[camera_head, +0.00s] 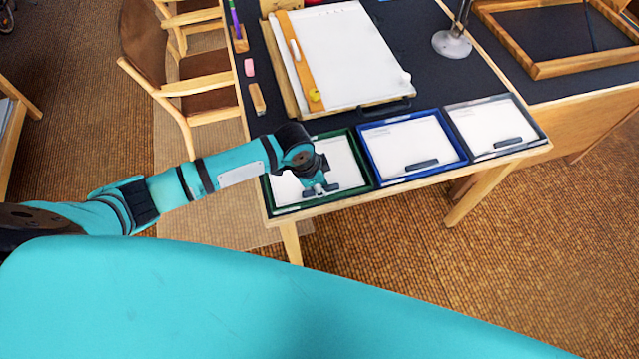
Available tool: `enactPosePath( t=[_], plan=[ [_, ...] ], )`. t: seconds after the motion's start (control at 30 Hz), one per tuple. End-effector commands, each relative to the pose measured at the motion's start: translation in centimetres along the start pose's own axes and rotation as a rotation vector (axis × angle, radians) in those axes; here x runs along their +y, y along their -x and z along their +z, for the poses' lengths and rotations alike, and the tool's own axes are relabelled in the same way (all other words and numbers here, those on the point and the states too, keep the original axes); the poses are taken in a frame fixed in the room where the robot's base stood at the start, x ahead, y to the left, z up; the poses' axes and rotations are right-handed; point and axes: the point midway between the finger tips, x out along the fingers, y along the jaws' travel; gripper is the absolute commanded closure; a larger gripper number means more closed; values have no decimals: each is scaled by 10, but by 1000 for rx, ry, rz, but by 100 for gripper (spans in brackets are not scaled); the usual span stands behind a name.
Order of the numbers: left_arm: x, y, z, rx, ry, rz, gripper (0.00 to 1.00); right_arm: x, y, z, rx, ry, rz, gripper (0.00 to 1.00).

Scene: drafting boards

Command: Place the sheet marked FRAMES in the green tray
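The green tray (284,211) is the leftmost of three trays along the near edge of the drafting table. A white sheet (345,162) lies in it, partly covered by my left gripper. My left gripper (319,189) is over the near part of this tray, pointing down at a grey bar on the sheet. I cannot tell whether its fingers are closed on that bar. White sheets with similar grey bars lie in the blue tray's sheet (408,143) and the grey tray's sheet (487,122). Markings are too small to read, so I cannot tell which sheet says FRAMES. My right gripper is out of view.
A drafting board (345,58) with white paper lies behind the trays. A wooden block (257,99) and a pink eraser (249,67) lie to its left. A lamp base (452,44) stands at the back right. Chairs (190,85) stand left of the table.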

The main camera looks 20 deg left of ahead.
Motion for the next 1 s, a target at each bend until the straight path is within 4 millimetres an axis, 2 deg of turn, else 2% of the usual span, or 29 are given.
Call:
enactPosePath(
  t=[0.3, 0.33, 0.5, 0.83, 1.0],
  plan=[
    [0, -3, 0, 0, -1, 0, 100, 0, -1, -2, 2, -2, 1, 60],
    [0, -2, 0, 0, -1, 0, 80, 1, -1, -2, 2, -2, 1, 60],
    [0, -2, 0, 0, -1, 0, 60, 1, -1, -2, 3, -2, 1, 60],
    [0, 3, -1, 2, -1, -1, 60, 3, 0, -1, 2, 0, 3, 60],
    [-1, 30, -1, 3, -3, -3, 60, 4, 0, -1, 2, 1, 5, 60]
  ],
)
